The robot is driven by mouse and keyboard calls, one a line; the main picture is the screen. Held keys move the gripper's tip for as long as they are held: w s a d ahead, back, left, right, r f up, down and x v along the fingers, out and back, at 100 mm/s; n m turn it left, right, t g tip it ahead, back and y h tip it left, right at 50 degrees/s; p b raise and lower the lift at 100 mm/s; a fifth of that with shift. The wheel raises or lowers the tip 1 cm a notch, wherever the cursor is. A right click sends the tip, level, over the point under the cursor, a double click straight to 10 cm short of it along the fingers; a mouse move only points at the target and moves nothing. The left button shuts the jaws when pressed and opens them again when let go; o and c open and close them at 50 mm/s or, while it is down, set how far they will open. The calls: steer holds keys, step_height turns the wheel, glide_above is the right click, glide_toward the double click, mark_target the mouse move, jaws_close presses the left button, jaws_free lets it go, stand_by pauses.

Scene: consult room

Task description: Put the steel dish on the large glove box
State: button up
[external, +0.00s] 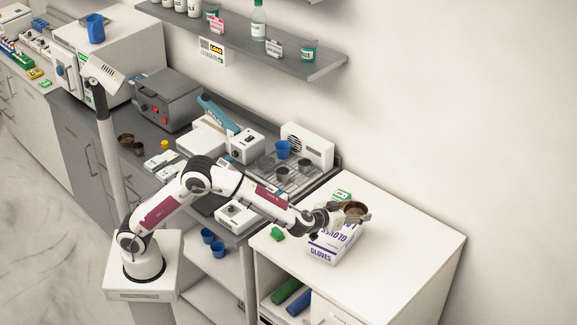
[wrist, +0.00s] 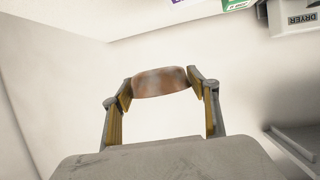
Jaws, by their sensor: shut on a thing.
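My gripper (external: 356,215) is shut on a small round brown, copper-coloured dish (external: 353,208). In the wrist view the dish (wrist: 160,82) sits between the two fingertips. The large glove box (external: 333,246), white with purple lettering, lies on the white cabinet top. The dish and gripper overlap its far end in the external view; I cannot tell their height over it. Grey metal-looking cups or dishes (external: 282,171) stand on the drying rack; I cannot tell whether one is steel.
A smaller green-and-white box (external: 342,195) stands behind the glove box. A green block (external: 277,233) lies left of it. The rack (external: 299,181) with a blue cup (external: 283,149) is at back left. The right of the white cabinet top (external: 410,245) is clear.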

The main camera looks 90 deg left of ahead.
steer(key=s+a+f+n+g+y, duration=0.1)
steer(key=s+a, duration=0.3)
steer(key=s, duration=0.1)
steer(key=shift+s+a+f, duration=0.15)
steer(key=shift+a, duration=0.1)
glide_above(336, 237)
steer(key=a, duration=0.3)
steer(key=shift+w+f, duration=0.15)
steer(key=shift+f, duration=1.45)
steer(key=shift+w+f, duration=0.1)
steer(key=shift+f, duration=1.45)
steer(key=shift+f, duration=1.85)
steer(key=shift+f, duration=0.15)
steer(key=o, duration=1.1)
